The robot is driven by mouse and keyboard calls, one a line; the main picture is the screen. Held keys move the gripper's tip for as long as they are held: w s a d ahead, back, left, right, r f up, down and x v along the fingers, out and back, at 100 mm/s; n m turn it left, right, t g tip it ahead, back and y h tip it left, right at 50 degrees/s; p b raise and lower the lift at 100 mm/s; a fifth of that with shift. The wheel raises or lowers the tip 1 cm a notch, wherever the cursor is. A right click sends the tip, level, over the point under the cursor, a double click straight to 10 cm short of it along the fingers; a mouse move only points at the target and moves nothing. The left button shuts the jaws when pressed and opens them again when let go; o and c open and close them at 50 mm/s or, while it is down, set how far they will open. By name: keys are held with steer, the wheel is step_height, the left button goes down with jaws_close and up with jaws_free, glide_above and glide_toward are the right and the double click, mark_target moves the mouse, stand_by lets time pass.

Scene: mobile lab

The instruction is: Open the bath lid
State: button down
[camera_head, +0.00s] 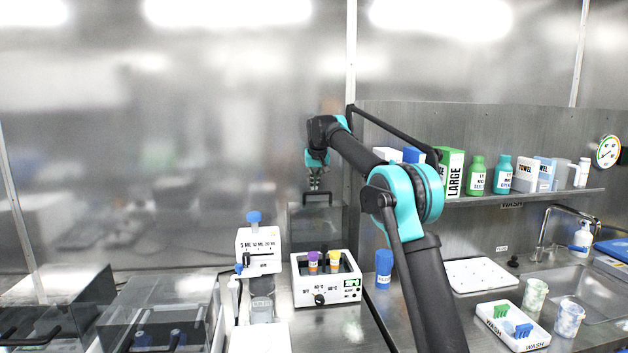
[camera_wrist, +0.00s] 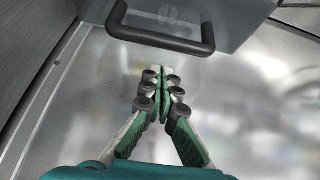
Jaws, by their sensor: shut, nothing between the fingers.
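The bath is a white box (camera_head: 326,289) with a dial on its front, on the bench at the middle of the head view. Two tubes, one with a purple cap (camera_head: 313,256) and one with a yellow cap (camera_head: 335,257), stand in its uncovered well. The grey lid (camera_head: 318,224) stands upright behind the well, its black handle (camera_head: 317,194) near the top edge. The handle also shows in the wrist view (camera_wrist: 160,39). My gripper (camera_head: 315,186) is just above the handle. In the wrist view my gripper (camera_wrist: 166,76) is shut and empty, its fingertips apart from the handle in the picture.
A white dispenser with a blue cap (camera_head: 258,250) stands left of the bath. A blue container (camera_head: 384,268) stands to the right. A shelf with bottles and boxes (camera_head: 520,196) runs along the right wall. Glass-fronted boxes (camera_head: 170,315) fill the left.

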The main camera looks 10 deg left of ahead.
mark_target(317, 206)
steer(key=shift+s+d+f, duration=0.1)
steer(key=shift+s+d, duration=0.05)
steer(key=shift+s, duration=0.35)
steer(key=shift+s+d+f, duration=0.1)
steer(key=shift+s, duration=0.4)
steer(key=shift+s, duration=0.1)
steer(key=shift+s+d+r, duration=0.1)
steer(key=shift+s+d, duration=0.1)
steer(key=shift+s, duration=0.45)
steer(key=shift+s+d+r, duration=0.15)
steer(key=shift+s+d, duration=0.05)
steer(key=shift+s, duration=0.45)
steer(key=shift+s+d+r, duration=0.1)
steer(key=shift+s+d, duration=0.1)
steer(key=shift+s, duration=0.45)
steer(key=shift+w+r, duration=0.1)
